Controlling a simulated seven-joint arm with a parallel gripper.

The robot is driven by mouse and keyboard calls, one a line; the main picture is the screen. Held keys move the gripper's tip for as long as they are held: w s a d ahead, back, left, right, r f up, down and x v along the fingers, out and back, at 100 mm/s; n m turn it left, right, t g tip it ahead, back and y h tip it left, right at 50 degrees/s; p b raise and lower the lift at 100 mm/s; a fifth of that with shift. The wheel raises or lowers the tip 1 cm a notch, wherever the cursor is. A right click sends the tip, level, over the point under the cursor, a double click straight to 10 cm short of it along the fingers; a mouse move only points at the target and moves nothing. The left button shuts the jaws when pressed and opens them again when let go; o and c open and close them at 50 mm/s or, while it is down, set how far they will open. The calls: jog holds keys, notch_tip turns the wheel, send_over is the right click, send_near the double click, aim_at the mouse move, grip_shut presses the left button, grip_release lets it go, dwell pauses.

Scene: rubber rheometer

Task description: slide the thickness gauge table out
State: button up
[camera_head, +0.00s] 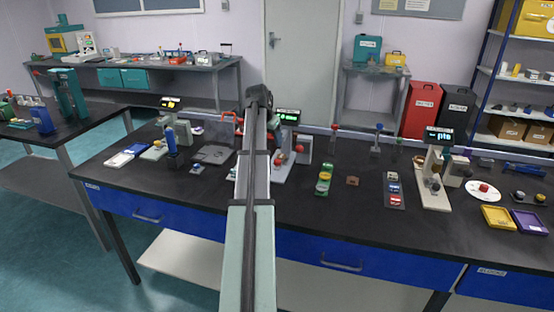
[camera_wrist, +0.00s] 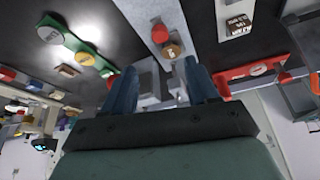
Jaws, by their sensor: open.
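My gripper (camera_wrist: 160,68) shows in the wrist view with its two blue fingers apart and nothing held between them. A grey instrument with a red knob (camera_wrist: 160,33) and a brass knob (camera_wrist: 172,50) lies beyond the fingertips. In the head view a grey instrument (camera_head: 283,172) with red knobs and a green display (camera_head: 287,116) stands at mid-bench, partly hidden by my arm. My gripper cannot be made out there.
A green strip with coloured round pieces (camera_head: 324,179) and a small brown block (camera_head: 352,181) lie to the right. Another instrument (camera_head: 432,188) with a display stands farther right, near yellow (camera_head: 497,218) and purple (camera_head: 529,221) trays. Bare black bench (camera_head: 300,215) shows in front.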

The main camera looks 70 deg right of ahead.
aim_at(278, 160)
jog(key=x, duration=1.2)
jog(key=shift+f, duration=0.1)
jog(key=shift+c, duration=0.3)
grip_shut()
